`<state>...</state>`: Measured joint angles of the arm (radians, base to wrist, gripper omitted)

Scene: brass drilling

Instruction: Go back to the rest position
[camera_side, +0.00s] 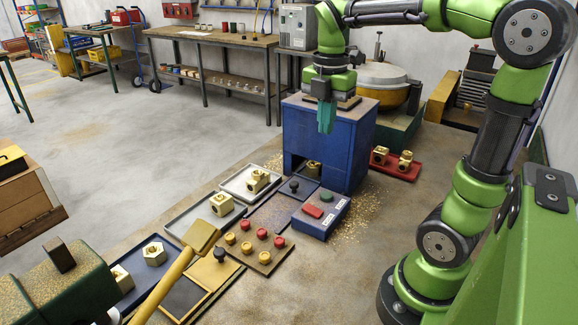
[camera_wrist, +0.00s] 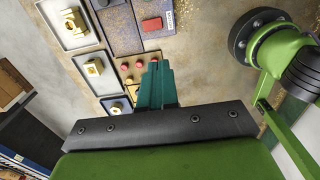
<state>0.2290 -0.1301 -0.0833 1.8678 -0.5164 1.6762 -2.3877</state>
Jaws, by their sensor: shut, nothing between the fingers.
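My gripper (camera_side: 326,118) is shut with nothing in it. In the side view its teal fingers point down, in front of the upper part of the blue cabinet (camera_side: 331,150). In the wrist view the gripper (camera_wrist: 158,72) shows its fingers together at the middle. One brass part (camera_side: 313,166) sits inside the cabinet's dark opening. The gripper is above all of these and apart from them.
A blue button box (camera_side: 320,215) and a board with red and yellow knobs (camera_side: 262,262) lie before the cabinet. Workbenches (camera_side: 215,38) line the back. Open floor (camera_side: 110,150) lies to the left.

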